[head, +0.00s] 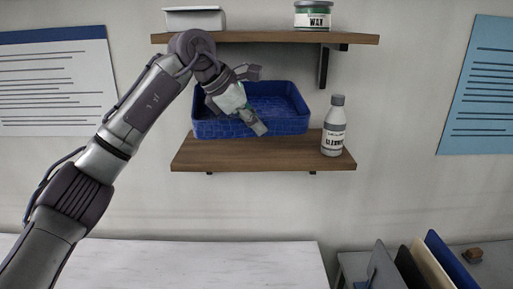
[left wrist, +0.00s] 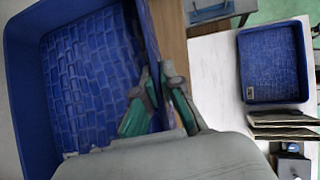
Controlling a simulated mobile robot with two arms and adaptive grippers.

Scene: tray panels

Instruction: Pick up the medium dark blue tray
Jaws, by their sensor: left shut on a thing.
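A dark blue tray (head: 285,98) with a brick-like pattern sits on the lower wooden shelf. It looks level, and I cannot tell any gap beneath it. My left gripper (head: 256,122) reaches it from above at its front wall. In the left wrist view the tray (left wrist: 25,90) fills the left side, and my gripper (left wrist: 160,88) is shut on its wall, one green-padded finger on the inside and one on the outside. The gripper's body hides part of the tray. A second blue tray (left wrist: 243,75) lies on a white surface in the left wrist view. My right gripper is not in view.
A white bottle (head: 333,130) stands on the lower shelf (head: 230,158) just right of the tray. The upper shelf (head: 270,37) overhangs it, with a wax tin (head: 312,16) and a white box (head: 195,19). Upright panels (head: 440,262) stand at lower right.

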